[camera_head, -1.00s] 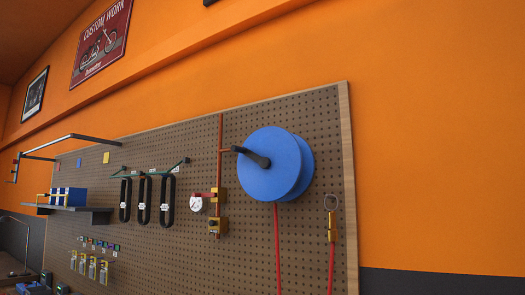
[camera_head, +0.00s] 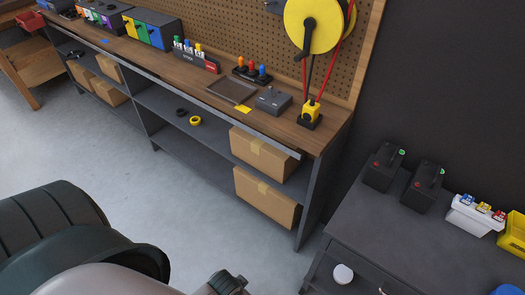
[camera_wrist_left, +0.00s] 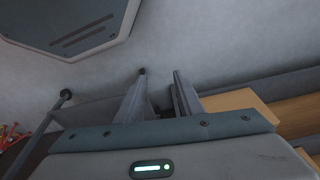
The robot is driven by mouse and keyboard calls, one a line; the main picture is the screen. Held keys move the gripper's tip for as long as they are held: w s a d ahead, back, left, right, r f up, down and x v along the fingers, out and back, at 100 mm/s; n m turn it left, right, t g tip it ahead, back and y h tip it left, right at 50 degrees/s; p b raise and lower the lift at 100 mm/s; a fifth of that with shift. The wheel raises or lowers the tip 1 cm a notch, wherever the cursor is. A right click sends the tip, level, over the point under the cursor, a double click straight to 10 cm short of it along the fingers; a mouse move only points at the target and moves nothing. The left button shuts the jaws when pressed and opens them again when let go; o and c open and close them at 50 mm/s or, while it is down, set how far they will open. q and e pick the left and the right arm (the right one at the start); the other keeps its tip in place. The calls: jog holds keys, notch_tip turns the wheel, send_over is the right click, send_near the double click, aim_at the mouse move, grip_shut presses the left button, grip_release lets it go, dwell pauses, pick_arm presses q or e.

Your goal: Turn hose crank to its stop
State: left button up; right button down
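A yellow hose reel (camera_head: 327,42) hangs on the pegboard at the top of the head view, cut by the upper edge. Its dark crank (camera_head: 308,38) sits on the reel's front face and points down. Red hose (camera_head: 334,62) runs down from the reel towards a yellow-and-black fitting on the bench. My left gripper (camera_wrist_left: 160,73) shows in the left wrist view with its two fingers apart and nothing between them. It is away from the crank, and the reel is not in that wrist view. My right gripper is not in view.
A wooden workbench (camera_head: 215,70) carries bins, small tools, a tray and a grey box. A dark cabinet (camera_head: 385,235) with two black batteries stands at the right. Grey floor (camera_head: 160,195) lies clear before the bench.

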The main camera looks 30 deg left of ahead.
pick_arm(q)
jog(key=w+a+r+m+t+h, duration=0.15)
jog(key=w+r+t, duration=0.25)
jog(key=w+r, duration=1.35)
jog(key=w+a+r+t, duration=0.35)
jog(key=w+r, duration=0.95)
jog(key=r, duration=1)
jog(key=w+a+r+t+h, duration=0.1)
jog(key=w+r+t, duration=0.3)
jog(key=w+r, duration=1.35)
jog(key=a+r+t, duration=0.1)
jog(key=a+r, duration=0.2)
jog(key=r, duration=0.7)
jog(key=a+r+t, duration=0.1)
jog(key=a+r, duration=0.2)
jog(key=r, duration=0.7)
jog(key=a+r+t, duration=0.2)
jog(key=a+r, duration=0.1)
jog(key=r, duration=0.7)
jog(key=s+a+r+n+t, duration=0.1)
jog(key=s+a+r, duration=0.3)
jog(key=r, duration=0.5)
jog(key=s+a+r+n+t+y, duration=0.1)
jog(key=s+a+r, duration=0.3)
jog(key=r, duration=0.5)
jog(key=s+a+r+n+t, duration=0.2)
jog(key=s+a+r, duration=0.2)
jog(key=r, duration=0.6)
jog(key=shift+a+y, duration=0.1)
jog(key=shift+y, duration=0.15)
